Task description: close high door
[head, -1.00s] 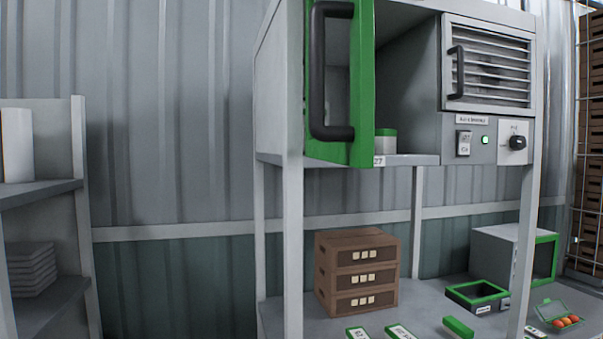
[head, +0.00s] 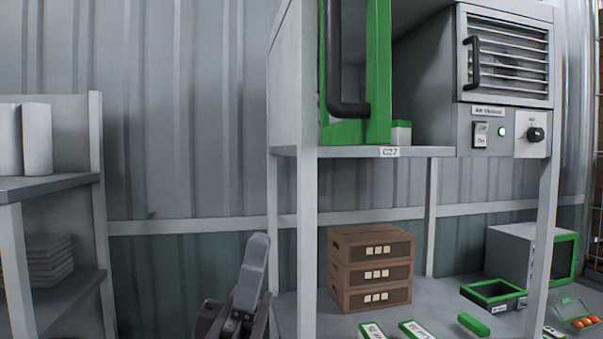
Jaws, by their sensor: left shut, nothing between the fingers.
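The high door (head: 378,75) has a green frame and a dark bar handle (head: 334,65). It stands open, swung out toward me at the left of the upper compartment, and its top is cut off by the picture edge. A small green-and-white box (head: 401,133) shows inside the compartment, just right of the door. My left gripper (head: 256,252) is shut and empty, low in the picture, left of the rack's front post and well below the door. It touches nothing that I can see. My right gripper is not in view.
A louvred unit (head: 504,58) with a handle, switch and knob fills the upper right. Brown stacked crates (head: 372,268), a green-rimmed tray (head: 493,294) and a grey box (head: 520,252) stand on the lower shelf. Grey shelves (head: 50,187) stand at the left.

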